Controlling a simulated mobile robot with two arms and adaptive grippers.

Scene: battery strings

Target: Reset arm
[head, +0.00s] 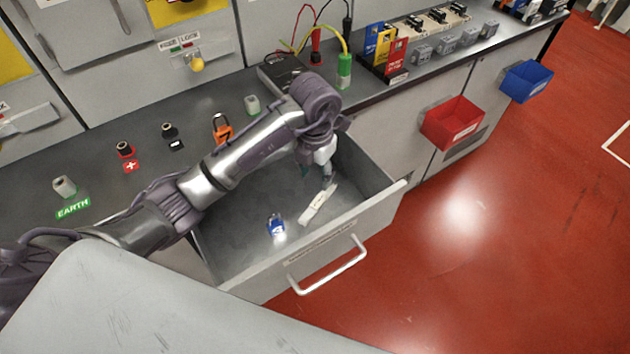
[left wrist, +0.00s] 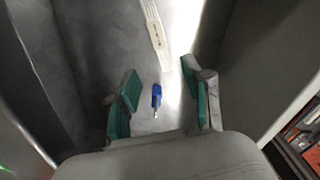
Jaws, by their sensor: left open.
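My left arm reaches in from the left across the bench top, and my left gripper (head: 318,172) hangs inside the open drawer (head: 372,207), near its back right. In the left wrist view the gripper (left wrist: 163,98) has its green-padded fingers spread apart with nothing held between them. A blue padlock (head: 276,225) lies on the drawer floor, apart from the fingers; it also shows in the left wrist view (left wrist: 156,95). A pale labelled strip (head: 318,204) lies to its right in the drawer. My right gripper is not in view.
On the bench stand an orange padlock (head: 222,128), several terminals and a dark meter (head: 282,70) with leads. A red bin (head: 452,123) and a blue bin (head: 526,81) hang on the cabinet front. The drawer handle (head: 328,265) juts out over clear red floor.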

